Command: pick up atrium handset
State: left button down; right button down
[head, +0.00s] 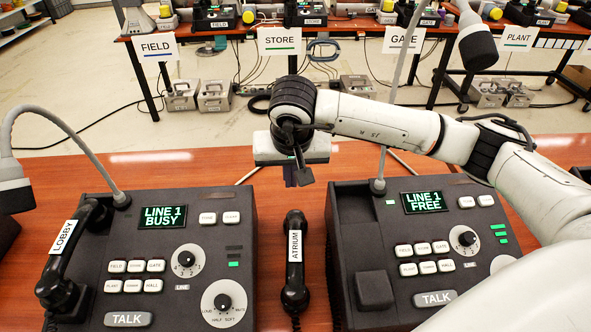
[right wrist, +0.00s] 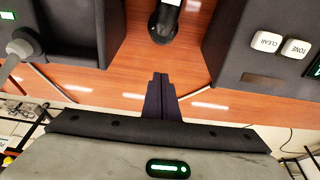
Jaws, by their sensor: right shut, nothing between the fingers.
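The black atrium handset (head: 295,262), with a white ATRIUM label, lies off its cradle on the wooden table between the two phone consoles. Its upper end also shows in the right wrist view (right wrist: 163,22). My right gripper (head: 298,180) is shut and empty, above the table beyond the handset's far end; the handset is apart from its fingers. In the right wrist view the dark fingertips (right wrist: 160,78) are together and point toward the handset. The right console (head: 425,230) shows LINE 1 FREE, and its cradle is empty. My left gripper is not in view.
The left console (head: 175,262) shows LINE 1 BUSY and carries the black LOBBY handset (head: 68,255). Gooseneck microphones (head: 75,125) rise at both consoles. Bare tabletop (head: 270,200) lies between them. Another table with signs and phones stands behind, across the floor.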

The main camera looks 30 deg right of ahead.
jog(key=x, duration=0.6)
jog(key=shift+s+d, duration=0.1)
jog(key=s+p, duration=0.1)
jog(key=s+a, duration=0.1)
jog(key=s, duration=0.1)
jog(key=shift+a+r+p, duration=0.15)
jog(key=shift+a+p, duration=0.05)
jog(key=shift+p, duration=0.15)
jog(key=shift+s+a, duration=0.1)
jog(key=shift+s, duration=0.1)
